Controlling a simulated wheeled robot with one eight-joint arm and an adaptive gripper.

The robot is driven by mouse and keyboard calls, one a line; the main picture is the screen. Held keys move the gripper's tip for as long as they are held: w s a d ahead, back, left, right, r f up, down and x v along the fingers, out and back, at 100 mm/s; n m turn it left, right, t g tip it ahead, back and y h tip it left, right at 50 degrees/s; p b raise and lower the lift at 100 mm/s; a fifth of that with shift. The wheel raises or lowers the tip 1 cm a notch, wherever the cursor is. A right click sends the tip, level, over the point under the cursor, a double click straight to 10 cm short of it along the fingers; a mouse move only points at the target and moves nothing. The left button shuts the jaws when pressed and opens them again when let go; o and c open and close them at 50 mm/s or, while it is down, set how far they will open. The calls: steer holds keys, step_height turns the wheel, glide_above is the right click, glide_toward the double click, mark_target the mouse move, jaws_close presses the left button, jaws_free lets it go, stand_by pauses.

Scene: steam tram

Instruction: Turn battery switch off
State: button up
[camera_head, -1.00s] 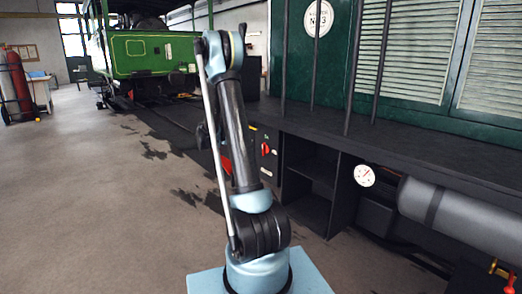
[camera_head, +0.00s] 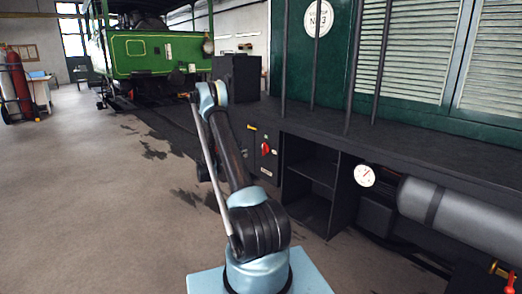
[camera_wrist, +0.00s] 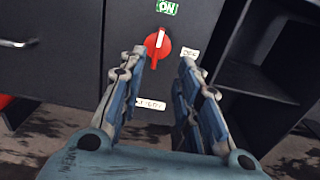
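The red battery switch (camera_wrist: 157,46) is a round knob with a white pointer bar on a black panel. In the wrist view the pointer stands nearly upright, towards the green ON label (camera_wrist: 167,8). The switch also shows in the head view (camera_head: 265,149), right of my arm. My gripper (camera_wrist: 162,61) is open and empty, its fingers pointing at the panel just below the knob. I cannot tell any contact; the gripper is mostly hidden in the head view.
An open black shelf compartment (camera_head: 310,180) lies right of the panel. Further right are a pressure gauge (camera_head: 364,175) and a grey cylinder (camera_head: 462,220). Dark vertical posts (camera_head: 349,70) rise from the platform edge. The floor to the left (camera_head: 90,220) is clear.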

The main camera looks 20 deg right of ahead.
mark_target(264, 149)
steer(key=x, duration=1.6)
steer(key=shift+d, duration=0.25)
jaws_close()
